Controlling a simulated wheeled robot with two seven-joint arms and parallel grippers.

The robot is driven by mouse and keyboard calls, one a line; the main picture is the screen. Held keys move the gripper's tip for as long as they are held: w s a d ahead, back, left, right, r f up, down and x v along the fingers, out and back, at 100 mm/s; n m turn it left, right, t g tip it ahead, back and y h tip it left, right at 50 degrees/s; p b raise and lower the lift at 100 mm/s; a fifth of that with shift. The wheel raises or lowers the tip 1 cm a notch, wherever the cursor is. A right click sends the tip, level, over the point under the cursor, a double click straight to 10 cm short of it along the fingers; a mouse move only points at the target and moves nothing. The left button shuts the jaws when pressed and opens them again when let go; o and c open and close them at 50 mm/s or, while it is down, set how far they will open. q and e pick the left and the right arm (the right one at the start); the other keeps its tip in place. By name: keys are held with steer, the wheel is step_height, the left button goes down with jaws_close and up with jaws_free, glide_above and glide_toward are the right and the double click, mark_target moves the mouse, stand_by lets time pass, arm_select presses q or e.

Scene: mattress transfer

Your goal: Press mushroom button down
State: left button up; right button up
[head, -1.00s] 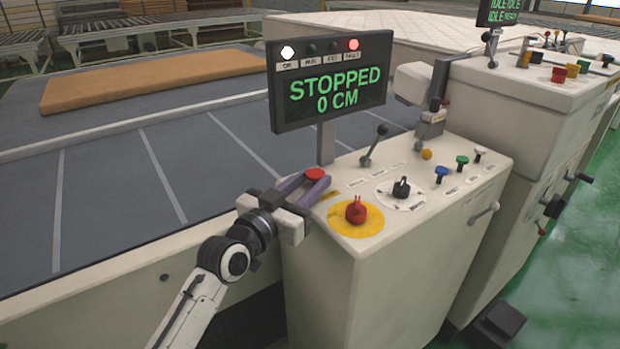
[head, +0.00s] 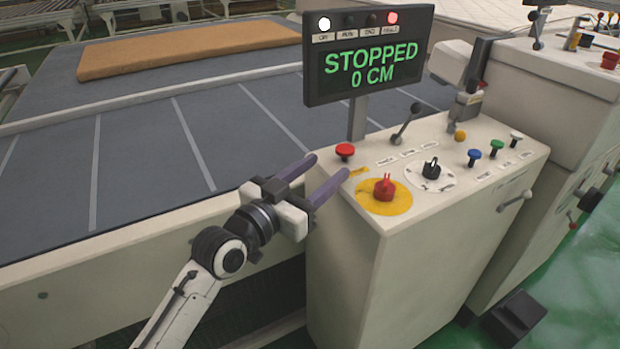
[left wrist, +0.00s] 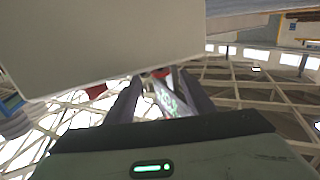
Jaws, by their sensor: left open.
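A red mushroom button (head: 345,150) sits at the left back corner of the beige console top. A larger red knob (head: 384,188) stands on a yellow disc nearer the front. My left gripper (head: 329,165) is open and empty, its two purple fingers pointing at the console's left edge. In the head view the fingertips lie just short of the red mushroom button, to its left and front, apart from it. In the left wrist view my open fingers (left wrist: 160,95) frame a small red shape (left wrist: 160,73), likely that button. My right gripper is out of view.
A display (head: 370,62) reading "STOPPED 0 CM" rises behind the buttons. Black selector (head: 431,168), levers, and blue (head: 474,156), green and white buttons stand to the right. A grey conveyor bed (head: 150,150) with an orange mattress (head: 190,50) lies left.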

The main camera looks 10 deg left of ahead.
arm_select(q)
steer(key=v, duration=0.4)
stand_by(0.3)
steer(key=s+a+f+n+g+y, duration=0.15)
steer(key=s+f, duration=0.25)
steer(key=f, duration=0.4)
steer(key=s+a+f+n+g+y, duration=0.15)
steer(key=s+f, duration=0.25)
steer(key=f, duration=0.5)
steer(key=s+a+f+g+y, duration=0.1)
steer(key=s+a+f+y, duration=0.1)
steer(key=s+f, duration=0.6)
steer(key=s+a+f+n+g+y, duration=0.1)
steer(key=s+a+f, duration=0.3)
steer(key=s+f, duration=0.4)
steer(key=s+g+y, duration=0.1)
steer(key=s, duration=0.2)
steer(key=shift+s+f+g, duration=0.15)
steer(key=shift+f+g, duration=0.1)
steer(key=shift+g, duration=0.05)
